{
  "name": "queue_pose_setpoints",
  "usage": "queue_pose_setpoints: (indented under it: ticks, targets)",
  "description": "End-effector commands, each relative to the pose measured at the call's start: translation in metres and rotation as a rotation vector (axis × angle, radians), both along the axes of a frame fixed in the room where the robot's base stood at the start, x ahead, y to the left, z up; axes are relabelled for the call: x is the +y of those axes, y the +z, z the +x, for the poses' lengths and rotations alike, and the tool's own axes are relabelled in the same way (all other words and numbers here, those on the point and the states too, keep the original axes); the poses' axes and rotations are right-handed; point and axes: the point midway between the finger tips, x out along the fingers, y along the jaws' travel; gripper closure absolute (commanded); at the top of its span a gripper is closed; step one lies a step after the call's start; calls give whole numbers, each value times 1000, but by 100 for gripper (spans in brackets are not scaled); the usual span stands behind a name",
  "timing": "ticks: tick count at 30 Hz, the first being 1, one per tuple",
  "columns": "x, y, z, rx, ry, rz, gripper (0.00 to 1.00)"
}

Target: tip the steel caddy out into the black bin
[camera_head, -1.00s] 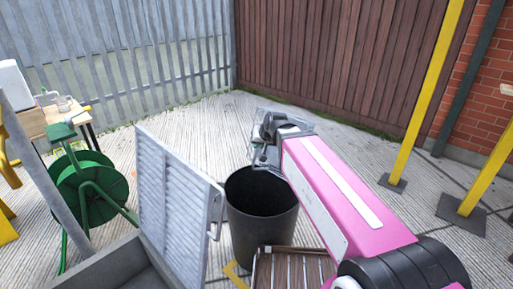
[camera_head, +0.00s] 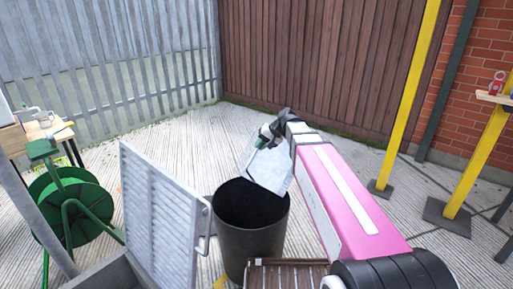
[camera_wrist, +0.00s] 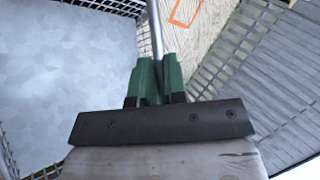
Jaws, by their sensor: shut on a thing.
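The steel caddy (camera_head: 268,170) hangs tilted from my gripper, its pale panel facing me and its lower edge near the far rim of the black bin. My gripper (camera_head: 270,131) is shut on the caddy. In the wrist view its green fingers (camera_wrist: 156,80) close on a thin metal rod, and a mottled grey panel (camera_wrist: 62,85) with mesh edging shows on the left. The black bin (camera_head: 252,240) stands upright on the ground, its open mouth dark. I cannot tell whether anything is left in the caddy.
A grey louvred door (camera_head: 160,215) with a handle stands open close left of the bin. A slatted wooden thing (camera_head: 285,275) is in front of it. A green hose reel (camera_head: 70,200) and a table are at left. Yellow posts (camera_head: 408,95) stand at right. Paving behind the bin is clear.

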Motion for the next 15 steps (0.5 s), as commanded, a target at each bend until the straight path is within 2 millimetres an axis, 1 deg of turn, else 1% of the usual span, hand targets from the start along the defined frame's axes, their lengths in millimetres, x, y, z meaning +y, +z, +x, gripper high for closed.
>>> queue_pose_setpoints:
  ticks: [1,6,15]
  targets:
    - [-4,-1,8,19,-2,17,100]
    - [-14,-4,21,91,-2,74,100]
    - [-31,-17,42,219,-3,172,100]
